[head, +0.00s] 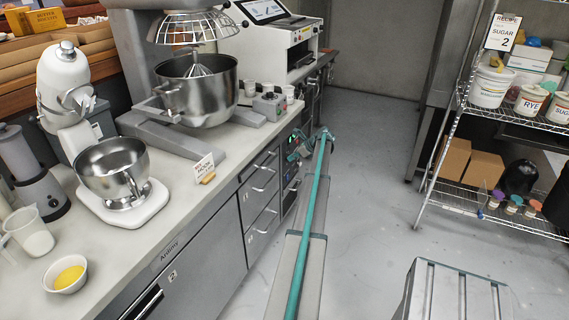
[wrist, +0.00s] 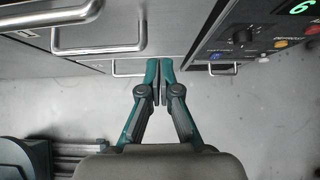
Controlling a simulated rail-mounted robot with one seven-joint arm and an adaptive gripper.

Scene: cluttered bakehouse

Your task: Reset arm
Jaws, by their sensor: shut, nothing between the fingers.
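My gripper (wrist: 159,82) shows in the wrist view with its two teal-tipped fingers together, shut and empty. Grey drawer fronts with metal bar handles (wrist: 100,38) lie beyond and to the left of the fingertips in that view. A control panel (wrist: 262,42) with a dark knob and a green lit digit is to the right. In the head view, a small teal and dark part beside the counter's drawers, near the far end of the rail, looks like my gripper (head: 297,146), but its fingers are too small to make out.
The counter (head: 150,240) on the left carries a large mixer bowl (head: 200,92), a white stand mixer (head: 64,80), a cup (head: 30,232) and a yellow-filled bowl (head: 66,275). A wire shelf (head: 470,200) with tubs stands right. A slatted metal stand (head: 455,290) is at front right. The floor (head: 375,180) between is clear.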

